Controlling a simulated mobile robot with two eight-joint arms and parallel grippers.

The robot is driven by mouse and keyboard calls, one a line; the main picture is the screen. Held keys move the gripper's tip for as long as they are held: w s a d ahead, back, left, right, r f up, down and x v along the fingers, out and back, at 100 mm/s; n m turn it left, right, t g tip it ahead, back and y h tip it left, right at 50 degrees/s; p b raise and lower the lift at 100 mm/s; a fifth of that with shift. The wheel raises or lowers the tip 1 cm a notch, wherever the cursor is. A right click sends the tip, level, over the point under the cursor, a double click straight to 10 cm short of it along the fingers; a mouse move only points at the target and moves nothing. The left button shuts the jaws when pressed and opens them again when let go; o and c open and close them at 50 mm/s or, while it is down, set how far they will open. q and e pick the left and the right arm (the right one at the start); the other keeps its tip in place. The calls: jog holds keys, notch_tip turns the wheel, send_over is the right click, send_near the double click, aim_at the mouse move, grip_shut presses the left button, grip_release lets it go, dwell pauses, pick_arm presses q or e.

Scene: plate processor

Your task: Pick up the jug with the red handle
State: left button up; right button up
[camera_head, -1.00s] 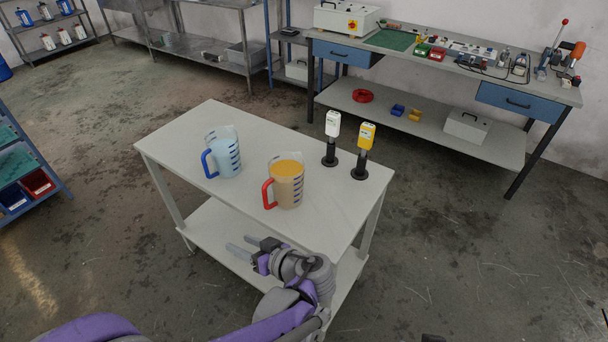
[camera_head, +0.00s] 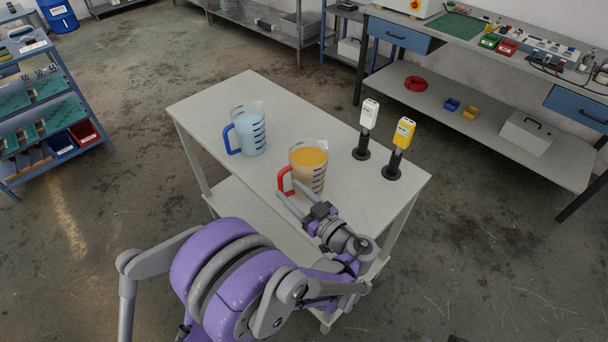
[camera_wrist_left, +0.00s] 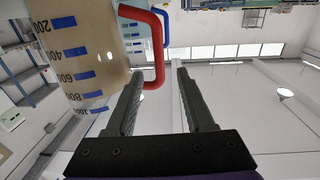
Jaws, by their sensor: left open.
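The jug with the red handle (camera_head: 312,172) stands upright on the white table, filled with an orange-tan liquid. Its red handle (camera_head: 284,180) faces left and toward me. My left gripper (camera_head: 292,196) is open, with its two fingers at the handle. In the left wrist view the red handle (camera_wrist_left: 158,48) lies just beyond and between the fingertips of my left gripper (camera_wrist_left: 158,75), and the jug body (camera_wrist_left: 75,50) is to the left. I cannot tell whether the fingers touch it. My right gripper is not in view.
A jug with a blue handle (camera_head: 247,132) and light-blue liquid stands on the table (camera_head: 205,95) to the left. A white-topped device (camera_head: 368,115) and a yellow-topped device (camera_head: 403,133) stand on black bases to the right. A workbench (camera_head: 470,110) is behind.

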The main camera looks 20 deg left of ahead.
aim_at(282, 181)
pick_arm(q)
jog(key=x, duration=0.5)
jog(key=shift+w+a+r+p, duration=0.1)
jog(key=shift+r+p, duration=0.2)
grip_shut()
dwell(1.1)
